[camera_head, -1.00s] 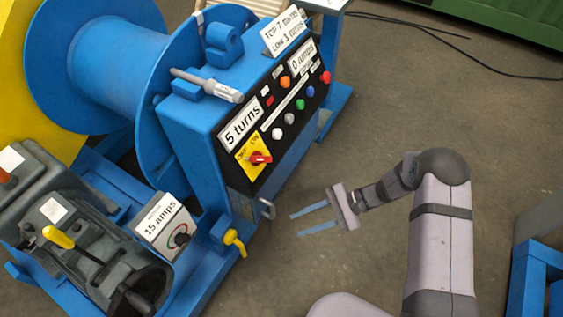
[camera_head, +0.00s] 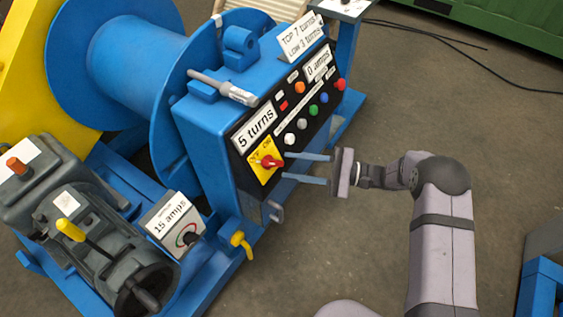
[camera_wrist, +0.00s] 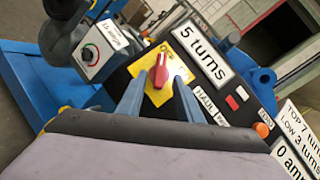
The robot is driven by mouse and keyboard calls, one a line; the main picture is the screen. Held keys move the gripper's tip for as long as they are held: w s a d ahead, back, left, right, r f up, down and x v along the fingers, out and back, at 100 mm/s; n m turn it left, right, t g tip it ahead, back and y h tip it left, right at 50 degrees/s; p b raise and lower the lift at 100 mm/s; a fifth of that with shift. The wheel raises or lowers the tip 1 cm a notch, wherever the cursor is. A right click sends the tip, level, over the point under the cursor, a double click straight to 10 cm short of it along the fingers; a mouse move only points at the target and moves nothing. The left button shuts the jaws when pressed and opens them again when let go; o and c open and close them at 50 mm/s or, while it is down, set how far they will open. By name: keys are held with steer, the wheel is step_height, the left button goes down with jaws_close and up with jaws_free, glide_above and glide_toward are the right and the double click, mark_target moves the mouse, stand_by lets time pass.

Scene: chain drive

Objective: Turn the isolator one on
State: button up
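The isolator is a red rotary knob (camera_head: 271,162) on a yellow plate (camera_head: 261,171), low on the black panel of the blue cabinet. In the wrist view the red knob (camera_wrist: 159,72) shows upright between my two fingers, with the yellow plate (camera_wrist: 154,97) behind it. My gripper (camera_head: 285,167) is open, its blue fingers pointing at the knob. The fingertips are near the knob, one above and one below it in the head view. I cannot tell whether they touch the panel. Nothing is held.
A "5 turns" sign (camera_head: 254,127) sits just above the isolator. Coloured buttons (camera_head: 312,111) fill the panel to its right. A "15 amps" box with a dial (camera_head: 189,238) and a yellow hook-like part (camera_head: 240,242) are lower left.

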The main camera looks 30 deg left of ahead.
mark_target(279, 164)
steer(key=shift+x, duration=1.95)
jaws_close()
